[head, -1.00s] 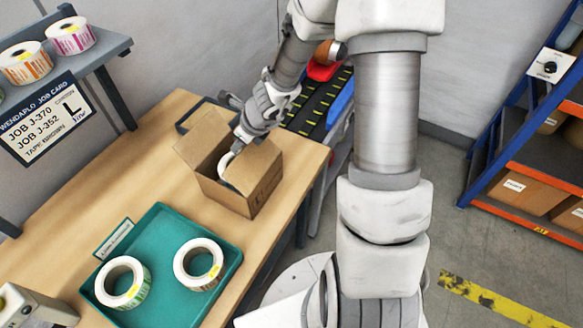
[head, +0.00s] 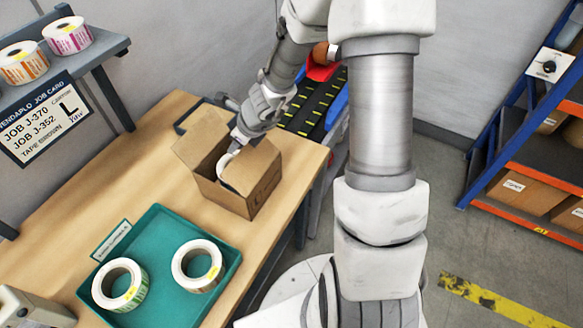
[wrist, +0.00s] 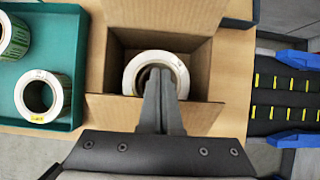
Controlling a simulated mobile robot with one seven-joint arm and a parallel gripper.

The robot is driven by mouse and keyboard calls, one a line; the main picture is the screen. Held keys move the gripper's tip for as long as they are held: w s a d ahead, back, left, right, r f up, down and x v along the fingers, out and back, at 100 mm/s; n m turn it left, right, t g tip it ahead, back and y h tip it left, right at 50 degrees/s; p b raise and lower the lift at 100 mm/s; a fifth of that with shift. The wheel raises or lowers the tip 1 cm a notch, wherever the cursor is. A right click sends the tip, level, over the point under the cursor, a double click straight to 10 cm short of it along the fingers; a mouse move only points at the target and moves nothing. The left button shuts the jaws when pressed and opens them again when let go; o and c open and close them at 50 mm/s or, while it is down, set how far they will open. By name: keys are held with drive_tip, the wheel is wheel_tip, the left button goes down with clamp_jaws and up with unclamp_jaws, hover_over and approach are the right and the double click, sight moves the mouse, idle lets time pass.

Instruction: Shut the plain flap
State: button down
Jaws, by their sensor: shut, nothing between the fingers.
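The open carton (head: 225,197) stands on the wooden bench with a white label roll (head: 224,163) inside. One flap (head: 198,150) rises at its left and another (head: 255,165) at its right; I cannot tell which is the plain one. In the wrist view, a flap (wrist: 170,14) spreads at the top of the carton, and another (wrist: 112,112) shows at the lower left beside my fingers. The roll (wrist: 135,62) lies in the opening. My gripper (head: 236,146) is shut and empty at the carton's far side. In the wrist view its fingertips (wrist: 160,72) overlap the roll; contact is unclear.
A teal tray (head: 228,262) with two label rolls (head: 120,284) sits left of and in front of the carton. A conveyor (head: 310,105) runs behind the bench's right end. A shelf with rolls (head: 68,36) and a job card (head: 45,118) stands at the left.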

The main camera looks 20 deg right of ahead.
drive_tip(key=shift+r, duration=0.15)
idle(0.4)
drive_tip(key=shift+r+p, duration=0.7)
drive_tip(key=shift+p, duration=0.1)
drive_tip(key=shift+r, duration=0.1)
